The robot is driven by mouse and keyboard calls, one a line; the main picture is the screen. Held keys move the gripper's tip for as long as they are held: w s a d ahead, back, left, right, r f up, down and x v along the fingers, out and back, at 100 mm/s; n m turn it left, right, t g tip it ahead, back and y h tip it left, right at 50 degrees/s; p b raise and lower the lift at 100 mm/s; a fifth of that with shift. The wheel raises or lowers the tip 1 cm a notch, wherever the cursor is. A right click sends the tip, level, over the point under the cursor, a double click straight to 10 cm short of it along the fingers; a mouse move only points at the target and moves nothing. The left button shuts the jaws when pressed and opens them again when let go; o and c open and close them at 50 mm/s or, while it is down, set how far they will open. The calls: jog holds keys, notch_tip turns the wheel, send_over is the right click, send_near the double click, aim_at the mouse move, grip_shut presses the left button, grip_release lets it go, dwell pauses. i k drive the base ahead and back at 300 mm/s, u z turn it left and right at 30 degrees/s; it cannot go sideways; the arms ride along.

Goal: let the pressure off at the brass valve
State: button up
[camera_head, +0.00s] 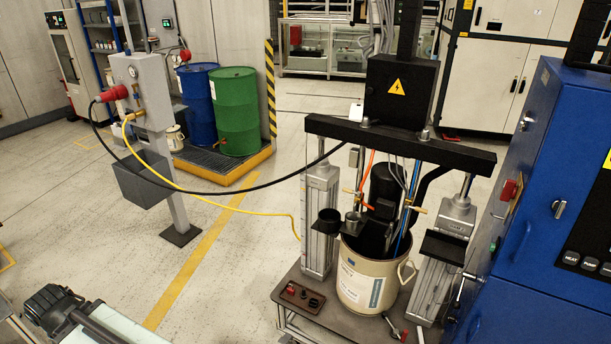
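The drum pump stands right of centre, a black crossbeam (400,142) on two grey cylinders, with a cream pail (362,280) beneath. A small brass-coloured valve (358,197) with an orange handle sits above the pail, near the orange hose. A second brass-coloured fitting (416,209) sits to its right, by the blue hoses. Another brass-coloured fitting (133,116) is on the grey post, where the yellow hose (215,202) starts. Which is the task's valve, and whether any is open, I cannot tell.
A blue cabinet (545,215) stands close at right. A grey box (145,177) is on the post at left. Blue (198,100) and green (238,110) drums stand behind on a yellow-edged pallet. A black cable and yellow hose hang across the clear floor left of the pump.

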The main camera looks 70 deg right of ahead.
aim_at(349, 190)
jog(key=z, duration=0.15)
jog(key=i, duration=1)
jog(key=z, duration=0.6)
jog(key=k, duration=0.75)
jog(key=z, duration=0.25)
jog(key=i, duration=0.75)
jog(key=u, duration=0.05)
